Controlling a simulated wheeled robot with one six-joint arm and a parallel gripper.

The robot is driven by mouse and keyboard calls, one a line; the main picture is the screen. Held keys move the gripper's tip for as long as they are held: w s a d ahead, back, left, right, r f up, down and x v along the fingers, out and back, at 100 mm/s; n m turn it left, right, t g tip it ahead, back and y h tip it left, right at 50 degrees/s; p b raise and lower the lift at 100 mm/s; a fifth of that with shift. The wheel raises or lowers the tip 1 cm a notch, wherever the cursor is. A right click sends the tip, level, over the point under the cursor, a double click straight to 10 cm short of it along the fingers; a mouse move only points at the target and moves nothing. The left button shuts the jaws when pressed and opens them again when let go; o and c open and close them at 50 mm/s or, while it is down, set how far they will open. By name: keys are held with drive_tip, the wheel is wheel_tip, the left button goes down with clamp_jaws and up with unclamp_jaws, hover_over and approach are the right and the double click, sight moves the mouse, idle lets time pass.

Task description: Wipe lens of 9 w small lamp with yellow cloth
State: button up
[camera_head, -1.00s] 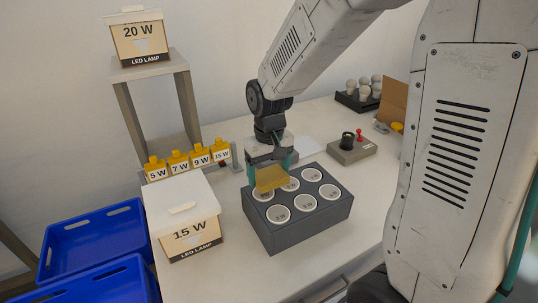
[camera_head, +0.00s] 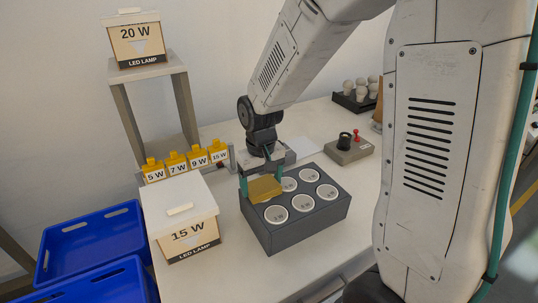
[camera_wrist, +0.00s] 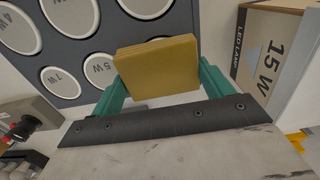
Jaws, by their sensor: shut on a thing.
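My gripper (camera_head: 262,180), with green fingers, is shut on a folded yellow cloth (camera_head: 264,189). It also shows in the wrist view, where the cloth (camera_wrist: 157,68) sits between the fingers. The cloth is over the back-left part of a dark grey block (camera_head: 300,229) that holds round white lamp lenses in two rows. It hides the back-left lens in the head view; I cannot tell whether it touches it. In the wrist view one lens reads 7 W (camera_wrist: 60,84) and another reads 5 W (camera_wrist: 100,69). I cannot make out a 9 W marking on any lens.
A 15 W box (camera_head: 182,218) stands close left of the block. Small yellow labelled holders (camera_head: 175,166) stand behind it. A grey control box (camera_head: 349,150) and a dark tray of bulbs (camera_head: 357,98) are at the back right. Blue bins (camera_head: 92,240) are at the left.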

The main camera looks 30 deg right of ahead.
drive_tip(key=shift+d, duration=0.8)
drive_tip(key=shift+r, duration=4)
